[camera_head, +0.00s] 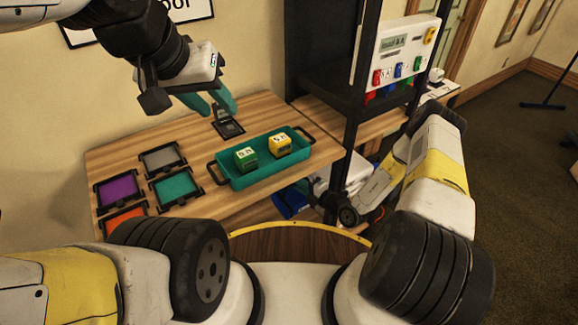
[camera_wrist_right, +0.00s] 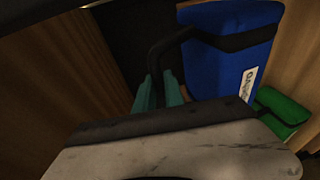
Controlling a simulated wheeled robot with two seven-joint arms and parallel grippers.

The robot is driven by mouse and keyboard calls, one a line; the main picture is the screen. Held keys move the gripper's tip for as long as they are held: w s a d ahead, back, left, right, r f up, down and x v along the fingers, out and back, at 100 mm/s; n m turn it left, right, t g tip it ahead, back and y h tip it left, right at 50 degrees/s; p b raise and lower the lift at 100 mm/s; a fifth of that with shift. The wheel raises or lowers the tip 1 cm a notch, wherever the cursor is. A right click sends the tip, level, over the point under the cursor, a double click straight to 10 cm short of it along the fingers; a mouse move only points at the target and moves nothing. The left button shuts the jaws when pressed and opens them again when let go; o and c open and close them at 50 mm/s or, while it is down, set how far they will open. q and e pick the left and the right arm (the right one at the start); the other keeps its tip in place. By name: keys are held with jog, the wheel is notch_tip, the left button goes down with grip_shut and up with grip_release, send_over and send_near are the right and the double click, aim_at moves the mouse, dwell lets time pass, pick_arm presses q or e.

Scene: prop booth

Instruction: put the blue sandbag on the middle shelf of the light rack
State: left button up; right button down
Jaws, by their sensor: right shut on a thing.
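The blue sandbag (camera_wrist_right: 225,55) fills the upper right of the right wrist view, with a black strap handle and a white label. My right gripper (camera_wrist_right: 160,92) has its teal fingers shut on the strap. In the head view, a blue patch of the bag (camera_head: 291,203) shows low beside the table, and my right forearm hides most of that gripper. A black rack (camera_head: 352,95) stands at the back right. Its shelves are only partly visible.
The wooden table (camera_head: 120,160) holds a teal tray (camera_head: 240,183) with a green cube (camera_head: 246,158) and a yellow cube (camera_head: 279,145). Several coloured square pads lie at left. A white panel (camera_head: 395,50) sits on the rack side. A green bag (camera_wrist_right: 283,110) lies beside the sandbag.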

jog(key=shift+w+d+f, duration=0.1)
jog(key=shift+w+d, duration=0.1)
jog(key=shift+d, duration=0.05)
notch_tip(320, 180, down, 18)
jog(key=shift+r, duration=0.25)
dwell(0.3)
jog(key=c, duration=1.8)
grip_release()
jog(key=shift+f, duration=0.25)
jog(key=o, duration=0.4)
jog(key=shift+c, duration=0.2)
jog(key=shift+r, duration=0.1)
jog(key=v, duration=1.2)
jog(key=shift+s+d, duration=0.1)
